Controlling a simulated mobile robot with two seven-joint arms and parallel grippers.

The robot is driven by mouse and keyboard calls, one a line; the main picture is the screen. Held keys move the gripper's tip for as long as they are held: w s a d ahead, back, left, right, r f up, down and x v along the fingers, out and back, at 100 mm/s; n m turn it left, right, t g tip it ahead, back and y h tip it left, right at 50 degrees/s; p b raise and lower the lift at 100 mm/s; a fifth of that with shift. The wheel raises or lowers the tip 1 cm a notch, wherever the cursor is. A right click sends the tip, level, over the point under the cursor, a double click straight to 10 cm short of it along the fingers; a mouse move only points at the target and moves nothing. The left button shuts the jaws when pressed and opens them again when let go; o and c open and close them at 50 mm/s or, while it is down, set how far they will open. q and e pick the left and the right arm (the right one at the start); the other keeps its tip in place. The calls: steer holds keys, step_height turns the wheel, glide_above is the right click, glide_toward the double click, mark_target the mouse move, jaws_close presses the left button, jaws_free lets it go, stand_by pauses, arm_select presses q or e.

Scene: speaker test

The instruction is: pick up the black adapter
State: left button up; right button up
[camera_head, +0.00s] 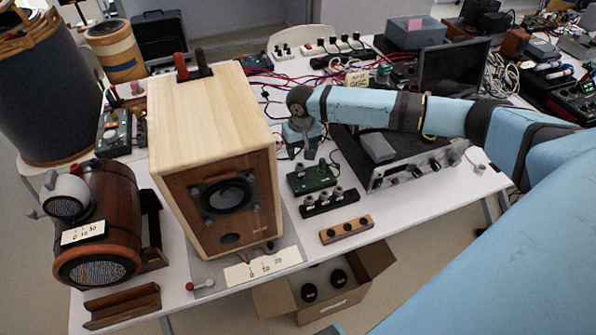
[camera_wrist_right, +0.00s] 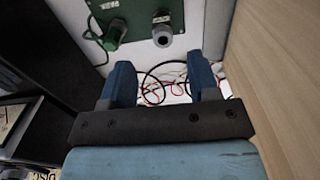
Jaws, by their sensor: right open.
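No object in view is clearly the black adapter. A low black block with several knobs (camera_head: 330,202) lies on the table in front of the green board, but I cannot tell whether it is the adapter. My right gripper (camera_head: 306,152) is above the table between the wooden speaker and the grey amplifier, behind the green board (camera_head: 312,178). In the wrist view its two blue fingers (camera_wrist_right: 165,85) are apart, with only thin cables showing beyond them. The green board (camera_wrist_right: 118,18) with a grey knob is at the top there. My left gripper is not in view.
The wooden speaker (camera_head: 228,185) stands close to the left of the gripper; its side panel (camera_wrist_right: 275,80) fills the right of the wrist view. The amplifier (camera_head: 412,168) is on the right. A wooden block (camera_head: 346,229) and open carton (camera_head: 372,268) are nearer.

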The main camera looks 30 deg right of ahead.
mark_target(300, 165)
step_height(300, 165, down, 4)
steer(key=shift+a+r, duration=0.1)
steer(key=shift+r, duration=0.15)
steer(key=f, duration=0.4)
steer(key=shift+w+f, duration=0.2)
steer(key=shift+f, duration=0.15)
steer(key=c, duration=1)
steer(key=shift+r, duration=0.1)
steer(key=shift+r, duration=0.55)
step_height(300, 165, up, 19)
steer(key=shift+f, duration=0.1)
